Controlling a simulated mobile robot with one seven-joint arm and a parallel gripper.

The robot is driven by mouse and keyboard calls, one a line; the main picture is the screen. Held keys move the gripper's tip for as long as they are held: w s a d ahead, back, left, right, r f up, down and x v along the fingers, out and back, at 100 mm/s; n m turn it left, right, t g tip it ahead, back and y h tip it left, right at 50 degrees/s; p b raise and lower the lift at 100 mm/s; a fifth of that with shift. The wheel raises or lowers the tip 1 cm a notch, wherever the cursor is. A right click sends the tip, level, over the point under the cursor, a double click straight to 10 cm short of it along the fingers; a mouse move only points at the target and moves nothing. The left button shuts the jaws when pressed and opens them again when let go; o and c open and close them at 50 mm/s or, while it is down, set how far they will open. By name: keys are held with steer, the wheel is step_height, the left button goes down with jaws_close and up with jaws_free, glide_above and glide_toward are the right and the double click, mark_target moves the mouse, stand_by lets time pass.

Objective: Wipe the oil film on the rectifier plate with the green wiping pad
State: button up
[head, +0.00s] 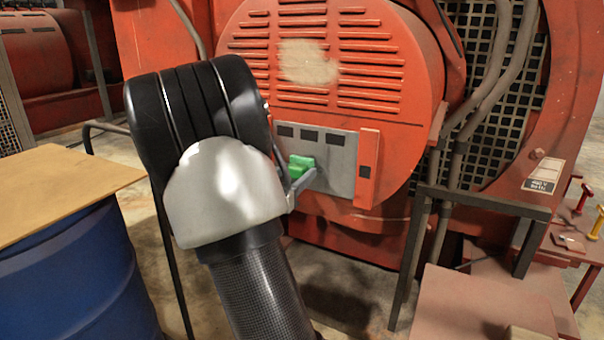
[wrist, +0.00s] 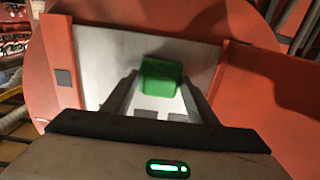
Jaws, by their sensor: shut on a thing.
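The green wiping pad (head: 301,166) is held at the fingertips of my gripper (head: 299,180). The pad also shows in the wrist view (wrist: 161,78), between the two dark fingers, so the gripper (wrist: 160,88) is shut on it. The rectifier plate (head: 338,172) is the grey plate low on the round red housing, with dark squares along its top edge. The pad lies over its left part and seems at or very near its face; contact cannot be told. In the wrist view the plate (wrist: 105,62) fills the middle. No oil film can be made out clearly.
A red upright bar (head: 367,168) stands out at the plate's right side. A blue drum (head: 85,275) with a board (head: 60,190) on top is at the left. A dark metal frame (head: 480,204) and a red bench (head: 485,305) are at the right.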

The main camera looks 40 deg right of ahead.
steer(key=shift+w+a+r, duration=0.15)
steer(key=shift+w+a, duration=0.05)
steer(key=shift+w, duration=0.25)
steer(key=shift+s+d+b, duration=0.25)
steer(key=shift+s+d, duration=0.45)
steer(key=shift+s, duration=0.95)
steer(key=shift+s+d+b, duration=0.25)
steer(key=shift+s+d, duration=0.4)
steer(key=shift+s, duration=1)
steer(key=shift+s+d+b, duration=0.25)
steer(key=shift+s+d, duration=0.45)
steer(key=shift+s, duration=0.95)
steer(key=shift+w, duration=0.1)
